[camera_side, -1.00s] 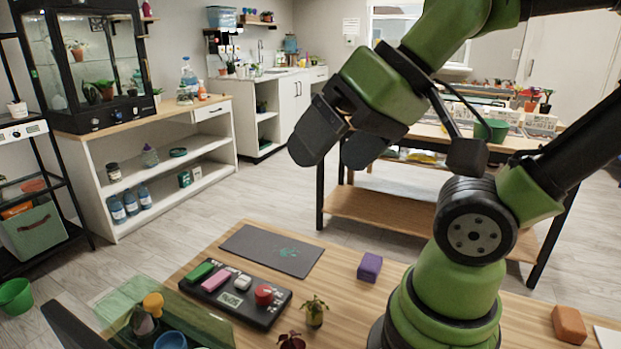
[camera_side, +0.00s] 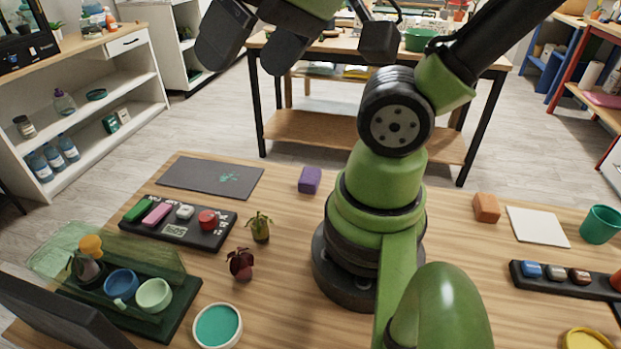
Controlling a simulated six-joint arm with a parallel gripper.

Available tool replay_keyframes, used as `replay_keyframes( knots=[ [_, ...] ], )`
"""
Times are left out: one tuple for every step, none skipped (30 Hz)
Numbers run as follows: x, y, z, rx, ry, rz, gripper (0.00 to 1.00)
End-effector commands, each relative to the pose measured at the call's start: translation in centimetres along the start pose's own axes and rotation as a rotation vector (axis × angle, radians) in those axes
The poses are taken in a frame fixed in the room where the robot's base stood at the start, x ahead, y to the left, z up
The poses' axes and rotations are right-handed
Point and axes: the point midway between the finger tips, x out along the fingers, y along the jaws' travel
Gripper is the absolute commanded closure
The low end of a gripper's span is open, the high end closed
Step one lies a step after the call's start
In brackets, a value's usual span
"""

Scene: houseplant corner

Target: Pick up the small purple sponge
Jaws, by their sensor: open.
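The small purple sponge (camera_side: 309,180) is a little block lying on the wooden table, just left of my arm's base and right of the grey mat. My gripper (camera_side: 250,42) is high above and beyond the table at the top of the picture, up and to the left of the sponge. Its two dark fingers are apart, with nothing between them, and it is well clear of the sponge. Nothing hides the sponge.
A grey mat (camera_side: 211,177) and a black tray (camera_side: 180,224) with coloured blocks lie left of the sponge. Small plants (camera_side: 259,227) stand in front. An orange block (camera_side: 486,208) and white tile (camera_side: 537,226) lie right of my base. Table around the sponge is bare.

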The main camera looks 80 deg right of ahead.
Motion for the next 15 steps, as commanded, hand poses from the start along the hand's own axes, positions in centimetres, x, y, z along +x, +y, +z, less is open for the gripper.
replay_keyframes(
  knots=[
    [0.0,0.0,0.0,0.000,0.000,0.000,0.12],
    [0.0,0.0,0.0,0.000,0.000,0.000,0.07],
    [0.0,0.0,0.0,0.000,0.000,0.000,0.06],
    [0.0,0.0,0.0,0.000,0.000,0.000,0.06],
    [0.0,0.0,0.0,0.000,0.000,0.000,0.06],
    [0.0,0.0,0.0,0.000,0.000,0.000,0.06],
    [0.0,0.0,0.0,0.000,0.000,0.000,0.06],
    [0.0,0.0,0.0,0.000,0.000,0.000,0.06],
    [0.0,0.0,0.0,0.000,0.000,0.000,0.06],
    [0.0,0.0,0.0,-0.001,0.000,0.002,0.06],
    [0.1,0.1,-0.1,-0.001,-0.002,0.006,0.06],
    [0.3,0.3,-0.3,-0.005,-0.005,0.017,0.06],
    [0.6,0.5,-0.5,-0.008,-0.009,0.031,0.06],
    [0.9,0.8,-0.8,-0.014,-0.013,0.048,0.06],
    [1.4,1.4,-1.2,-0.024,-0.024,0.077,0.06]
  ],
)
